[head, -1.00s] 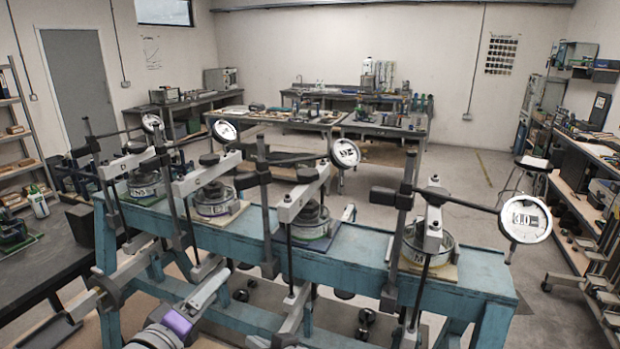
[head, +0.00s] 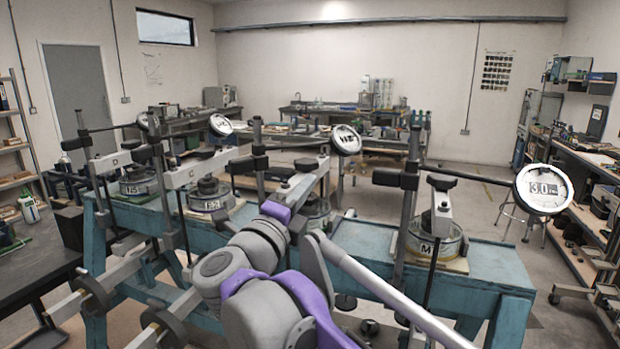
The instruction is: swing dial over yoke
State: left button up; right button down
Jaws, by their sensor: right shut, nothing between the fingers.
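Several lever frames stand in a row on a blue bench (head: 365,243). At the right-hand frame, a white dial (head: 545,189) is on a dark horizontal arm from a post (head: 409,190). It hangs well to the right of that frame's pale yoke (head: 441,207), which stands over a round cell (head: 418,243) marked M. Another dial (head: 346,140) juts to the right of its frame in the middle. My right gripper (head: 291,219) is shut and empty in front of the middle frame, partly hidden by my grey and purple arm. My left gripper is out of view.
Two more dials (head: 221,125) (head: 143,121) stand out on the left-hand frames. Posts and hanger rods crowd the bench front. A dark table (head: 30,268) is at the left. A stool (head: 521,213) and shelving line the right side.

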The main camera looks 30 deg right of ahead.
jog(key=x, duration=0.3)
jog(key=w+a+x, duration=0.1)
jog(key=x, duration=0.3)
jog(key=p+x, duration=0.1)
jog(key=x, duration=0.3)
jog(key=shift+w+r, duration=0.4)
jog(key=shift+w, duration=0.05)
jog(key=shift+w+r, duration=0.15)
jog(key=shift+w, duration=0.3)
